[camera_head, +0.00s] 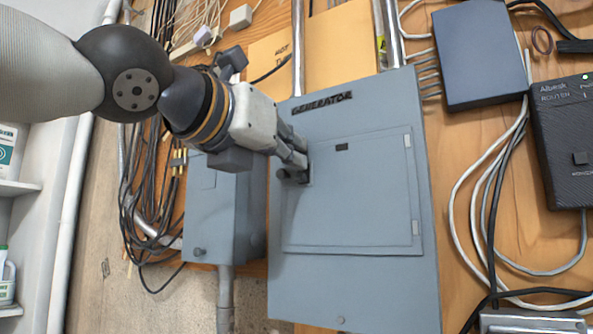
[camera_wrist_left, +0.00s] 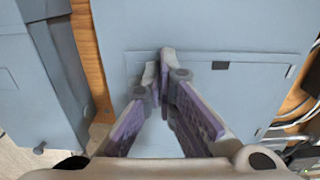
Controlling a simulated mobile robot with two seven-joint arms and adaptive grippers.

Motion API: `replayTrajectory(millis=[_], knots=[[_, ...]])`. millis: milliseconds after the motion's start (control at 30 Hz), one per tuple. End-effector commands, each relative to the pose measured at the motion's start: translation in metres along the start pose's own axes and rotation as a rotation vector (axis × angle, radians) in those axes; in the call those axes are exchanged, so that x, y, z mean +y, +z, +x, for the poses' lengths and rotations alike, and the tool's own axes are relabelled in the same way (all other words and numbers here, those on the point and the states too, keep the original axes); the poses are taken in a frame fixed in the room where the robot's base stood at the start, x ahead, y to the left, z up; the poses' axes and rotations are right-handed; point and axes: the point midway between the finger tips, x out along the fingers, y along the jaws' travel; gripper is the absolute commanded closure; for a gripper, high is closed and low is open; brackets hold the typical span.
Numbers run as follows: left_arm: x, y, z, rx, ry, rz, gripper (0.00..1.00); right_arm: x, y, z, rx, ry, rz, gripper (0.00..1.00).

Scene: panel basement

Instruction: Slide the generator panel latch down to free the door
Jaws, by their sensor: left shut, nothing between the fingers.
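The grey generator panel (camera_head: 350,290) is fixed to the wooden wall, with the word GENERATOR near its top. Its inset door (camera_head: 350,205) lies flush in the panel and looks closed, with hinges along its right edge. My left gripper (camera_head: 297,174) is at the door's upper left edge, where the latch would sit. The latch itself is hidden behind the fingers. In the left wrist view the fingertips (camera_wrist_left: 165,55) are together at the door's (camera_wrist_left: 235,100) upper left, with nothing seen between them. I cannot tell whether they touch the latch. My right gripper is not in view.
A smaller grey box (camera_head: 215,215) stands just left of the panel, with black cables (camera_head: 140,150) hanging beyond it. A dark blue box (camera_head: 480,55) and a black router (camera_head: 565,140) are on the right, with loose white cables below.

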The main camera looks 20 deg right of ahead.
Motion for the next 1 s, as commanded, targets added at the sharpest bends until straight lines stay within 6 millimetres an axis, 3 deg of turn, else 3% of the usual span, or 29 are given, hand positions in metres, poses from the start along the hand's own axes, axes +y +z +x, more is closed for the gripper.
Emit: replayTrajectory(millis=[600,1000], knots=[[0.001,0.001,-0.063,-0.002,0.001,-0.001,1.0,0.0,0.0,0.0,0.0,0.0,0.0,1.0],[0.001,0.0,-0.069,-0.001,0.0,0.0,1.0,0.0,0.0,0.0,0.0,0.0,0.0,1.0]])
